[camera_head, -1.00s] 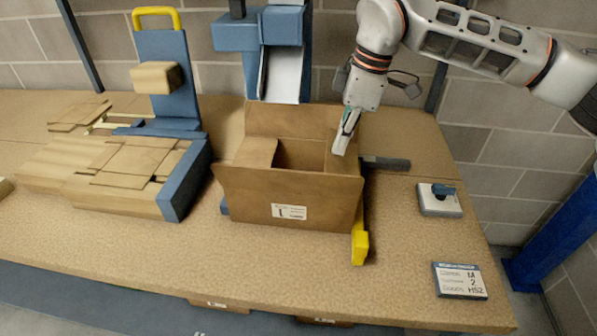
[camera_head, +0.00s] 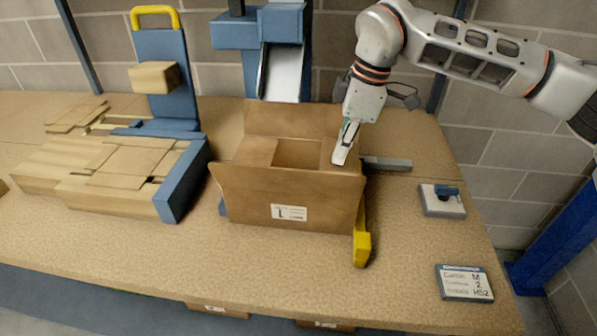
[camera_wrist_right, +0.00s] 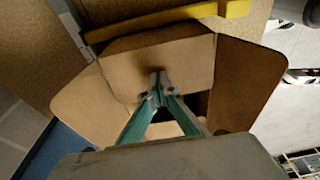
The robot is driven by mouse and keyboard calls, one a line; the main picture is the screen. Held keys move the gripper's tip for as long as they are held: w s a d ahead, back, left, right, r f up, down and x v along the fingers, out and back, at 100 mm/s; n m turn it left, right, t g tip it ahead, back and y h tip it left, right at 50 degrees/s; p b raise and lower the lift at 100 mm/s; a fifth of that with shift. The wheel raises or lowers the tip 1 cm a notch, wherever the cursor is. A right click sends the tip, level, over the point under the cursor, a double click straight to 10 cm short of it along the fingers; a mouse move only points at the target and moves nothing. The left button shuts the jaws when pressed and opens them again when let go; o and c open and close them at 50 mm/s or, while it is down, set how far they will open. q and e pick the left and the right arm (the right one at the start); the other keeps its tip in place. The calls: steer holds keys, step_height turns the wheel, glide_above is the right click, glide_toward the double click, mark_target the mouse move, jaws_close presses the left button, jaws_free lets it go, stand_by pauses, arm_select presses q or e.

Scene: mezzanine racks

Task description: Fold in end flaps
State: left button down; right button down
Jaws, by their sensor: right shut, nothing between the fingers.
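The open cardboard box (camera_head: 250,205) stands on the bench with a white label on its front. Its left end flap (camera_head: 254,152) lies folded inward. Its right end flap (camera_head: 338,160) is bent inward under my right gripper (camera_head: 339,160). The back long flap (camera_head: 290,119) stands up and the front flap leans outward. In the right wrist view, the shut, empty fingertips (camera_wrist_right: 158,78) are at the right end flap (camera_wrist_right: 165,65), seemingly touching it. A dark opening into the box shows beside the fingers. My left gripper is not in view.
Flat cardboard blanks (camera_head: 130,160) lie in a blue-ended holder at left. A blue machine with a chute (camera_head: 281,72) stands behind the box. A yellow-ended bar (camera_head: 361,249) runs beside the box. A switch box (camera_head: 442,200) and a sign (camera_head: 464,283) sit at right.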

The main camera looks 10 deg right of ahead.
steer(key=shift+f, duration=0.5)
steer(key=shift+r, duration=0.15)
step_height(320, 180, up, 10)
steer(key=p, duration=0.5)
stand_by(0.5)
